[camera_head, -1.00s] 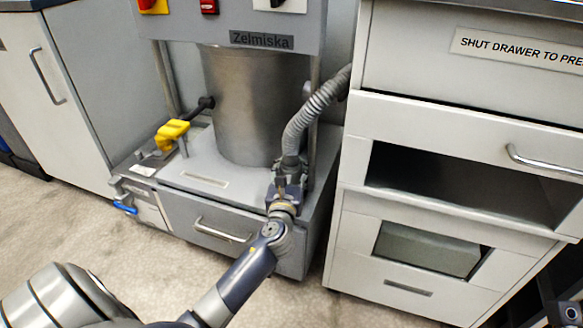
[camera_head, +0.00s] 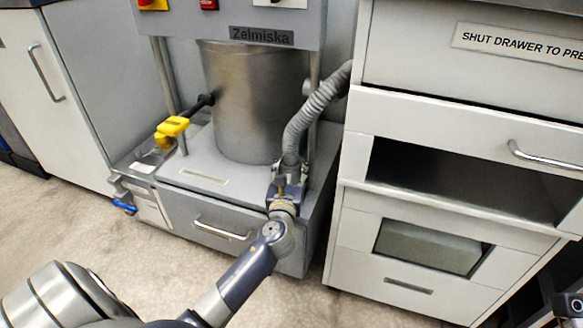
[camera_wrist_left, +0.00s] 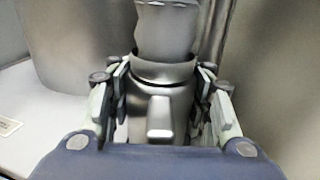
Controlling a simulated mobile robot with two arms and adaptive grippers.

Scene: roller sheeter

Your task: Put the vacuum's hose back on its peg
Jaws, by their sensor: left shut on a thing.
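The vacuum's grey ribbed hose (camera_head: 318,104) comes out from behind the white cabinet at the right and bends down in front of the steel cylinder. My left gripper (camera_head: 288,176) is shut on the hose's end at the machine's right front, above the drawer base. In the left wrist view, my fingers (camera_wrist_left: 160,108) stand on both sides of the hose's smooth grey end piece (camera_wrist_left: 158,125), with the hose (camera_wrist_left: 166,30) rising above its collar.
The Zelmiska machine's steel cylinder (camera_head: 245,105) stands just left of the hose. A yellow-handled valve (camera_head: 172,127) sticks out at its left. The white cabinet (camera_head: 400,265) with an open compartment is close on the right. The floor in front (camera_head: 130,255) is clear.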

